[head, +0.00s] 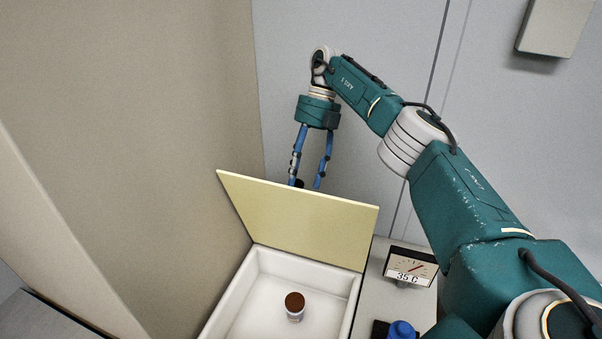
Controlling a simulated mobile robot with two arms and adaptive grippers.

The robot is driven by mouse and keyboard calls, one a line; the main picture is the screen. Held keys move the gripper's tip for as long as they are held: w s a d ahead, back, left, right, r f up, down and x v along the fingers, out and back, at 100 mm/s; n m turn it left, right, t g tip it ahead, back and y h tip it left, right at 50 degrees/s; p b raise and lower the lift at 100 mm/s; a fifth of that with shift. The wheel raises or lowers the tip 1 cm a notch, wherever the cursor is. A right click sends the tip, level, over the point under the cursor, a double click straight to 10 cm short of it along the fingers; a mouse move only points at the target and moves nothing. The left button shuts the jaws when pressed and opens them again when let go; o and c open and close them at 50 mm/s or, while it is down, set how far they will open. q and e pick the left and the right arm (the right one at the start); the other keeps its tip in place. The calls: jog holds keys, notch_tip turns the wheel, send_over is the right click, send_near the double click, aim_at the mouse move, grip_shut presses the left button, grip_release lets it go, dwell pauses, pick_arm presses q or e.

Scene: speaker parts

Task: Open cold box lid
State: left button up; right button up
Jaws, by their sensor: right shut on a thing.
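The cold box lid (300,222) is a flat pale-yellow panel that stands raised at the back of the white cold box (351,306). The box is open toward me, and its white inside shows. My right gripper (306,184) reaches down behind the lid's upper edge, with its two blue fingers. It is shut on the lid from its far side. The fingertips are mostly hidden by the lid, and a small dark part shows between them. My left gripper is out of view.
A small jar with a brown cap (295,305) stands inside the box. Right of the box, a gauge reading 35 C (410,267) and a blue-topped item (402,330) are on a grey surface. A beige wall (150,120) rises close on the left.

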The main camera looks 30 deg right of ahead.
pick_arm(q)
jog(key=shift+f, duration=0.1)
pick_arm(e)
jog(key=shift+s+d+f, duration=0.1)
jog(key=shift+d+f, duration=0.1)
jog(key=shift+f, duration=0.35)
jog(key=shift+c, duration=0.3)
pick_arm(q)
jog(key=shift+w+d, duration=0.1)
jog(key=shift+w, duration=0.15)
pick_arm(e)
notch_tip(320, 180, up, 11)
jog(key=shift+a, duration=0.2)
jog(key=shift+r, duration=0.1)
jog(key=shift+c, duration=0.5)
